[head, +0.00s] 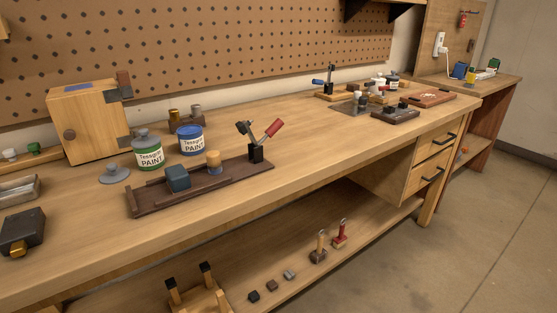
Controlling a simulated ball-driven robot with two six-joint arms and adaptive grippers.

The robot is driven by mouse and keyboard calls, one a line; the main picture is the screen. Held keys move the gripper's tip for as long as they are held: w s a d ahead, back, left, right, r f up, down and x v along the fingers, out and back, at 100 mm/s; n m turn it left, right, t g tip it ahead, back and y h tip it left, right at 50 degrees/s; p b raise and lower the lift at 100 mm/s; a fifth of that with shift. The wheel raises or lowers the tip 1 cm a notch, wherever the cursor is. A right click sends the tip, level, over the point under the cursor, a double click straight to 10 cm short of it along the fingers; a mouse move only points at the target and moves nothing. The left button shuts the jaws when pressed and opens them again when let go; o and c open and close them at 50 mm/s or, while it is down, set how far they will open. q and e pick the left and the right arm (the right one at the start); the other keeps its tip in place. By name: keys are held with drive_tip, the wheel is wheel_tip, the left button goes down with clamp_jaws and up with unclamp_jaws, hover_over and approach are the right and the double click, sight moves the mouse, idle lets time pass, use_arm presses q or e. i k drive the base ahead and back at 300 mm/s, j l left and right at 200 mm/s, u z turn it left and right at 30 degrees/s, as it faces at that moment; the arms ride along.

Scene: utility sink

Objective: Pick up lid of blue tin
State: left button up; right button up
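The blue paint tin (190,139) stands upright on the workbench, left of the middle, with a white label. Its top looks blue, and I cannot tell whether that is a lid or the inside. A grey-blue lid with a knob (114,174) lies on the bench to the left of the green paint tin (148,153). The green tin stands left of the blue one and has a similar grey knobbed lid (141,135) on top. Neither of my grippers is in view.
A wooden box (87,122) stands behind left. Small brown and grey containers (185,113) stand behind the blue tin. The bench middle is clear.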

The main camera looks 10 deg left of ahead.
sight(114, 174)
drive_tip(key=u, duration=1.45)
